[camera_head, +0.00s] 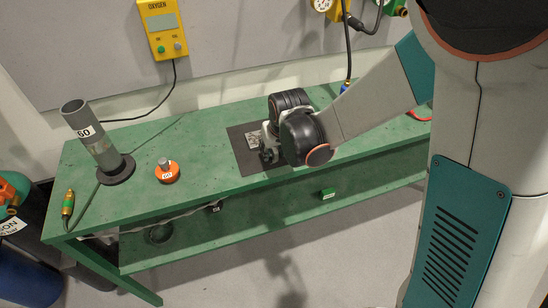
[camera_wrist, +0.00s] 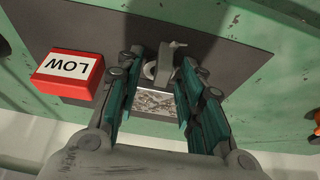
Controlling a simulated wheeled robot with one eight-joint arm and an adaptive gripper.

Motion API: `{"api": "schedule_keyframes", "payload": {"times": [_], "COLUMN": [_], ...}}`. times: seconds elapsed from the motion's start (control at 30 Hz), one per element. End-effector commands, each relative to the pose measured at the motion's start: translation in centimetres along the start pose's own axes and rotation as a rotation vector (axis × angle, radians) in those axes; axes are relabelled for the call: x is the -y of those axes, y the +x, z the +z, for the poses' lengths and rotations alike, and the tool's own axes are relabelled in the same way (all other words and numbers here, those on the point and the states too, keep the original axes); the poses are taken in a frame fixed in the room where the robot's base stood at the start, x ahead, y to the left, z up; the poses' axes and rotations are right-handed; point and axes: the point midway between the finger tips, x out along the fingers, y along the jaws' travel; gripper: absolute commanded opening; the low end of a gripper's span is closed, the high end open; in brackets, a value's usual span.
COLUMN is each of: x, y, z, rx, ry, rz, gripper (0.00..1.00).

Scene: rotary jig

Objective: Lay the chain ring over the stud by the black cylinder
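My gripper (camera_head: 268,152) is low over the dark mat (camera_head: 243,160) on the green bench. In the wrist view its two fingers (camera_wrist: 160,68) stand apart, with a small grey metal piece (camera_wrist: 163,62) between and just beyond the tips. That piece has a rounded, ring-like part and a short arm; I cannot tell whether it is the chain ring. A pale line that may be a chain (camera_head: 165,222) runs below the bench's front edge.
A red block marked LOW (camera_wrist: 70,72) lies left of the fingers. On the bench stand a grey tube marked 60 (camera_head: 92,138), an orange disc with a knob (camera_head: 167,174) and a small brass-green fitting (camera_head: 68,205). A blue cylinder (camera_head: 28,285) is at lower left.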

Motion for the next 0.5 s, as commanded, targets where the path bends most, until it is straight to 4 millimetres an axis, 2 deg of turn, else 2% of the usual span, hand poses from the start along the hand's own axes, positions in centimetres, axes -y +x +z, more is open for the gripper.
{"api": "schedule_keyframes", "payload": {"times": [0.17,0.3,0.33,0.5], "x": [-0.01,-0.01,-0.01,-0.01], "y": [-0.1,-0.1,-0.1,-0.1], "z": [-0.04,-0.04,-0.04,-0.04], "rx": [0.0,0.0,0.0,0.0], "ry": [0.0,0.0,0.0,0.0], "rz": [0.0,0.0,0.0,0.0], "gripper": [0.35,0.03,0.0,0.0]}}
